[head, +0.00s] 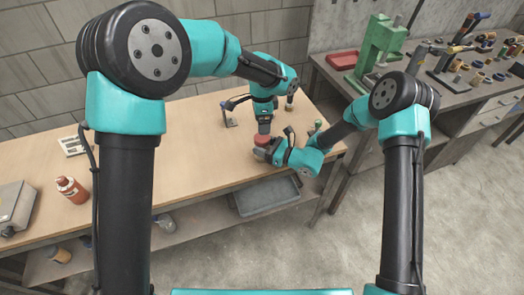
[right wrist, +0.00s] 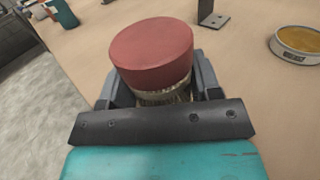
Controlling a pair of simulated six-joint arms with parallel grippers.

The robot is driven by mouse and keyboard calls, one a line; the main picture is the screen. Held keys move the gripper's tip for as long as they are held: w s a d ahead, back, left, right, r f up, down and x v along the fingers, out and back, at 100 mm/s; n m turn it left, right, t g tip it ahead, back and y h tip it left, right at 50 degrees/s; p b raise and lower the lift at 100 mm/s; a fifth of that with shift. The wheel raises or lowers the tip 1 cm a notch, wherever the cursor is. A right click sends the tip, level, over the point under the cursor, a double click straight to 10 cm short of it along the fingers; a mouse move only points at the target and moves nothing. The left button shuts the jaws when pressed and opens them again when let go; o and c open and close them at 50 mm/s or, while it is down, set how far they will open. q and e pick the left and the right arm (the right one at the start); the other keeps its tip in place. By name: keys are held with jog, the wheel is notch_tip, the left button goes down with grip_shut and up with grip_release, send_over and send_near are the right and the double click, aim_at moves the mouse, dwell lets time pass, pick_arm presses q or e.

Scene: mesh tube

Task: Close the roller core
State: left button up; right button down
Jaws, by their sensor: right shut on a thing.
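A red round cap (right wrist: 155,50) sits on a pale, mesh-like body (right wrist: 165,95), seemingly the roller core. In the right wrist view it is between the fingers of my right gripper (right wrist: 155,95), which is shut on it. The fingers and my wrist hide most of the body below the cap. In the head view the red cap (head: 261,140) is near the table's front edge, with my right gripper (head: 264,152) beside it. My left gripper (head: 264,128) points down just above the cap; its fingers are too small to tell open from shut, and contact is unclear.
A dark bracket (right wrist: 212,14) and a round tin with a yellow top (right wrist: 298,42) stand beyond the cap. A red bottle (head: 72,189) and a grey case (head: 15,206) are at the table's left. The table's middle is clear. A grey bin (head: 265,198) sits below.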

aim_at(262, 137)
pick_arm(q)
jog(key=n, duration=0.6)
jog(key=shift+n, duration=0.3)
jog(key=n, duration=1.1)
jog(key=shift+n, duration=0.4)
jog(key=n, duration=0.6)
jog(key=shift+f, duration=4.05)
